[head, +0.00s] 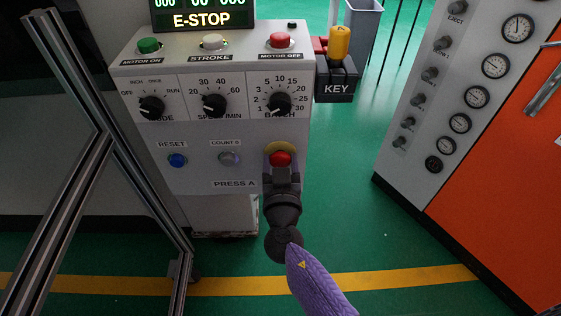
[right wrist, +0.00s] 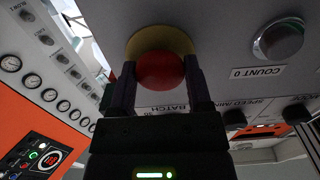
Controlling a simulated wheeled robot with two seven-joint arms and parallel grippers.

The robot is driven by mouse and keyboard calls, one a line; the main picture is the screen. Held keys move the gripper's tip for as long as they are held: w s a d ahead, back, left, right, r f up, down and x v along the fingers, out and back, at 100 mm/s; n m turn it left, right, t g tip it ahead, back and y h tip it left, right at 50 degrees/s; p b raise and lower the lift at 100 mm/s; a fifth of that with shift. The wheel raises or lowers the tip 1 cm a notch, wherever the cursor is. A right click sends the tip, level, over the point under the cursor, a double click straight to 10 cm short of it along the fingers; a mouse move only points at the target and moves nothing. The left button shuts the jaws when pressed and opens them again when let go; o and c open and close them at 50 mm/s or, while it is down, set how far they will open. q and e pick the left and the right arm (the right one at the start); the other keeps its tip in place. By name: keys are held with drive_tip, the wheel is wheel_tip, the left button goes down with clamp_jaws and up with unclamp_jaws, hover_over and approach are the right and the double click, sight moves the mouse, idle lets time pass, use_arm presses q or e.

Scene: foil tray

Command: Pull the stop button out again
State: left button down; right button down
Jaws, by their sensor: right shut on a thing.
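The stop button is a red mushroom head (head: 280,158) in front of a yellow disc (head: 281,148), low on the right of the grey press panel (head: 200,184). In the right wrist view the red head (right wrist: 160,72) sits between the two dark fingers, with the yellow disc (right wrist: 160,38) behind it. My right gripper (head: 281,166) is shut on the red head, one finger on each side. Its arm comes up from below. The display (head: 201,19) above the panel reads E-STOP. My left gripper does not show in either view.
A blue reset button (head: 177,160) and a grey count button (head: 228,158) are left of the stop button. Knobs sit above. A key box (head: 337,80) juts out at the panel's right. A metal frame (head: 110,150) stands left, an orange cabinet (head: 500,165) right.

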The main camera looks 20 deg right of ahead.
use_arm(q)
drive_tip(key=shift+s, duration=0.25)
use_arm(e)
drive_tip(key=shift+s+a+f+b, duration=0.1)
drive_tip(key=shift+s+f+b, duration=0.2)
drive_tip(key=shift+b, duration=0.15)
drive_tip(key=shift+s+r, duration=0.1)
drive_tip(key=shift+s, duration=0.15)
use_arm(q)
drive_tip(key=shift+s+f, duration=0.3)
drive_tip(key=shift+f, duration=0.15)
use_arm(e)
drive_tip(key=shift+a+r, duration=0.1)
drive_tip(key=shift+c, duration=0.5)
unclamp_jaws()
drive_tip(key=shift+s, duration=0.1)
drive_tip(key=shift+o, duration=0.4)
use_arm(q)
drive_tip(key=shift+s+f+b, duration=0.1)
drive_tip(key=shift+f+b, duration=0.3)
drive_tip(key=shift+b, duration=0.1)
use_arm(e)
drive_tip(key=v, duration=1)
